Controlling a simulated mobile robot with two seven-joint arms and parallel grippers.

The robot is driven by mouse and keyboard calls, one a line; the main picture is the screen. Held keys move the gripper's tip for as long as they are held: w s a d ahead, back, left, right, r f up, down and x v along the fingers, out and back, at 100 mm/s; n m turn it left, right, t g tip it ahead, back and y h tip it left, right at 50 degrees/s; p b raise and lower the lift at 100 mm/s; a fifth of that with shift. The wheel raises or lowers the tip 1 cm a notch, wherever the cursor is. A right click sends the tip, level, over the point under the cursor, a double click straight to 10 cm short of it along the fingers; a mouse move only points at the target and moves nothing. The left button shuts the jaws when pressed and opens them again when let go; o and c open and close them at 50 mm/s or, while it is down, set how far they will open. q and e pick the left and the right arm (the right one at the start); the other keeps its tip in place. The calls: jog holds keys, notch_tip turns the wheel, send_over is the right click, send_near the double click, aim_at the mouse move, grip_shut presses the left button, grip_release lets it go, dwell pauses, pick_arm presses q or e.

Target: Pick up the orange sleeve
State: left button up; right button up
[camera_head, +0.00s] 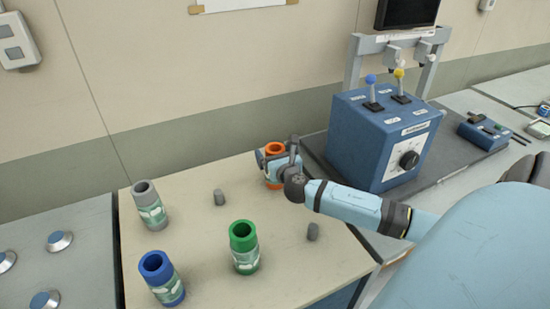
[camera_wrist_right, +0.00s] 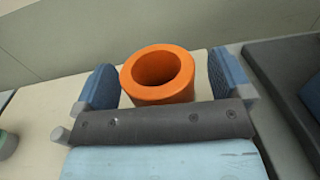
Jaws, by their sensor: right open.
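The orange sleeve (camera_head: 274,149) stands upright at the back right of the beige table, partly hidden by my right gripper (camera_head: 272,166). In the right wrist view the orange sleeve (camera_wrist_right: 158,74) shows its open round top between the two blue fingers of my right gripper (camera_wrist_right: 162,84). My left gripper is not in view.
Grey (camera_head: 149,204), green (camera_head: 244,246) and blue (camera_head: 162,277) sleeves stand on the beige table (camera_head: 190,240). A blue control box (camera_head: 375,140) with two levers stands on a dark base just right of my gripper.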

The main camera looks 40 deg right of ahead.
jog(key=c, duration=1.6)
jog(key=shift+r, duration=0.1)
jog(key=shift+c, duration=0.2)
